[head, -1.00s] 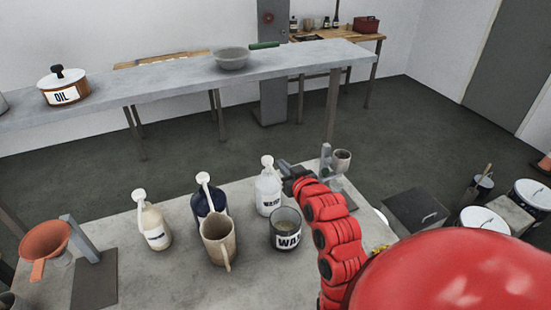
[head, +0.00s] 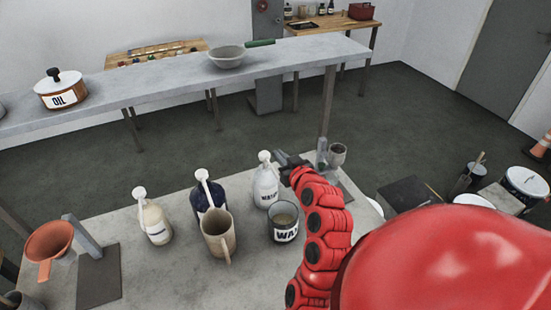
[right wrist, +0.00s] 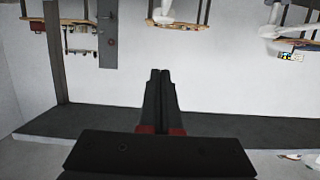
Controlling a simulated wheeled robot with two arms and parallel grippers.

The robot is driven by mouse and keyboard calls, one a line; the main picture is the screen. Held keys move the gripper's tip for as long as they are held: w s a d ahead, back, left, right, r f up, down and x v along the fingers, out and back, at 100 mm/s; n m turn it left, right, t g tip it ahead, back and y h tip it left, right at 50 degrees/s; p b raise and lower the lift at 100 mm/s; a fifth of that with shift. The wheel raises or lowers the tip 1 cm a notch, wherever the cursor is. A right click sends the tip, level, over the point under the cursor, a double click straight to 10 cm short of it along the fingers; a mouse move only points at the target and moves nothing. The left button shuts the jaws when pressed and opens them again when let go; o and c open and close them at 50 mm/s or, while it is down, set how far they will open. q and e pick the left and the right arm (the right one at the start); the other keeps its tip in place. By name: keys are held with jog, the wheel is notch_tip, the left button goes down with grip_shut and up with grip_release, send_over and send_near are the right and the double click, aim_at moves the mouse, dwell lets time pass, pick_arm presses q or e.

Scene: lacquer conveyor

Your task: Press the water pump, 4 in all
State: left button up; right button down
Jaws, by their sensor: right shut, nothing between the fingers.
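The water pump (head: 266,190) is a clear-white bottle with a white pump head and a partly readable dark label, upright on the near table. My right gripper (head: 281,159) is just right of its pump head, about level with it in the head view. I cannot tell whether they touch. In the right wrist view my right fingers (right wrist: 160,76) are shut together with nothing between them. That view is upside down, and I cannot make out the pump in it. My left gripper is not in view.
A cream pump bottle (head: 155,224) and a dark blue one (head: 208,188) stand to the left. A beige pitcher (head: 214,243) and a labelled dark cup (head: 284,234) stand in front. A grey stand with a small cup (head: 338,154) is to the right.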

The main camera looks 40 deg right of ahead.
aim_at(268, 160)
jog(key=b+x, duration=0.2)
jog(key=b, duration=0.2)
jog(key=f+b+x, duration=0.1)
jog(key=b+x, duration=0.2)
jog(key=shift+s+a+b, duration=0.1)
jog(key=shift+s+b, duration=0.05)
jog(key=shift+b, duration=0.2)
jog(key=shift+w+r+p, duration=0.35)
jog(key=shift+w+p, duration=0.55)
jog(key=shift+p, duration=0.05)
jog(key=x, duration=0.2)
jog(key=shift+w+d+f+p, duration=0.1)
jog(key=shift+w+d+p, duration=0.2)
notch_tip(268, 160, down, 3)
jog(key=shift+w+r, duration=0.1)
jog(key=shift+f+b, duration=0.35)
jog(key=shift+f, duration=0.4)
